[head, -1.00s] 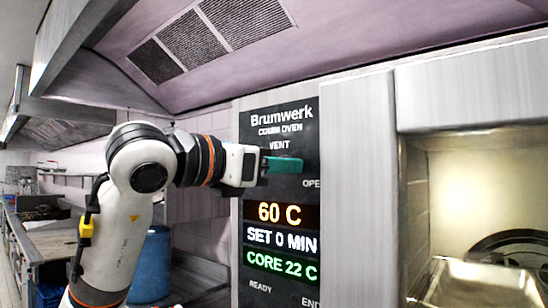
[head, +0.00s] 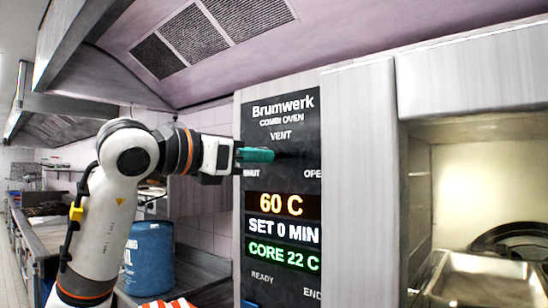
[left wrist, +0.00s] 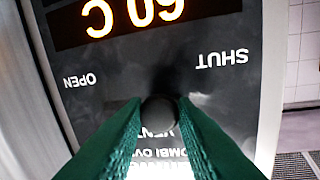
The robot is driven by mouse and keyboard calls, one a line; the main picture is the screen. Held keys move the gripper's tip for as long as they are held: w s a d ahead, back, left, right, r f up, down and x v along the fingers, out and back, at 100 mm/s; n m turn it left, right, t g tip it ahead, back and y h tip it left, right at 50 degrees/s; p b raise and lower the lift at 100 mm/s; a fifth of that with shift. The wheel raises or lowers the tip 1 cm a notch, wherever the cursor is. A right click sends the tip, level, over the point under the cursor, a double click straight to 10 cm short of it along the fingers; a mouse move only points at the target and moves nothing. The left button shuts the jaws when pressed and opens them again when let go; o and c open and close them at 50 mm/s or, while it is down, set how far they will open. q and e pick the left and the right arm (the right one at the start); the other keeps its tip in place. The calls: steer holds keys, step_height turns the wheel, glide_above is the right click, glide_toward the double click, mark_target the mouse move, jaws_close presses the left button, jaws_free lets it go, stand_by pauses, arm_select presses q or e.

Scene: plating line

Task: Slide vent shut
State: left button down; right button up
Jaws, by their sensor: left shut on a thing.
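The vent knob (left wrist: 160,112) is a dark round grip on the black oven panel (head: 285,185), under the word VENT. My left gripper (head: 272,155) has green fingers and is shut on the knob. In the left wrist view, which shows the panel upside down, both fingers (left wrist: 160,104) close around it. The SHUT label (left wrist: 222,60) and the OPEN label (left wrist: 80,81) lie to either side. In the head view the fingertips are between these labels, nearer SHUT, and the fingers hide the knob. My right gripper is not in view.
The panel displays (head: 283,231) read 60 C, SET 0 MIN and CORE 22 C. An open lit compartment with a metal pan (head: 480,283) is at the right. A blue drum (head: 150,258) stands at the left behind my arm. A vent hood (head: 330,50) hangs above.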

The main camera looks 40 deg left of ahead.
arm_select(q)
steer(key=shift+a+r, duration=0.1)
steer(key=shift+a, duration=0.9)
steer(key=c, duration=1.5)
jaws_free()
steer(key=o, duration=0.3)
steer(key=shift+a, duration=0.3)
steer(key=shift+b+v, duration=1.7)
steer(key=shift+v, duration=4.3)
